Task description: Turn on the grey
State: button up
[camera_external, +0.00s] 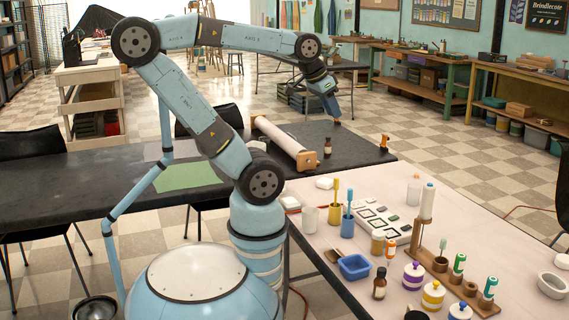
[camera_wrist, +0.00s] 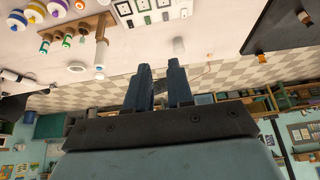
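A white panel (camera_external: 369,222) with several framed square parts, some pale and some dark, lies flat on the pale table. It also shows at the top edge of the wrist view (camera_wrist: 153,21), partly cut off. I cannot tell which part is the grey one, or whether anything is on. My gripper (camera_external: 334,112) is up in the air, beyond the panel and above the far end of the dark table. In the wrist view the two fingers (camera_wrist: 159,67) stand apart with a gap between them. They are empty and touch nothing.
On the pale table (camera_external: 330,265) are a blue tray (camera_external: 355,267), a brown bottle (camera_external: 379,284), a blue cup with a brush (camera_external: 348,226), a wooden rack with a white roll (camera_external: 427,203) and several jars. A long roller (camera_external: 285,140) lies on the dark table.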

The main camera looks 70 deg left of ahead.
jog(key=shift+g, duration=0.5)
jog(key=w+f, duration=0.1)
jog(key=w, duration=0.3)
jog(key=w+f, duration=0.1)
jog(key=w, duration=0.1)
jog(key=shift+w+a+f, duration=0.15)
jog(key=shift+f, duration=0.2)
grip_shut()
jog(key=w+a+f+g, duration=0.1)
jog(key=w+f+g, duration=0.2)
jog(key=w+f, duration=1.3)
notch_tip(320, 180, down, 4)
jog(key=shift+w+a+r, duration=0.25)
jog(key=shift+a, duration=0.1)
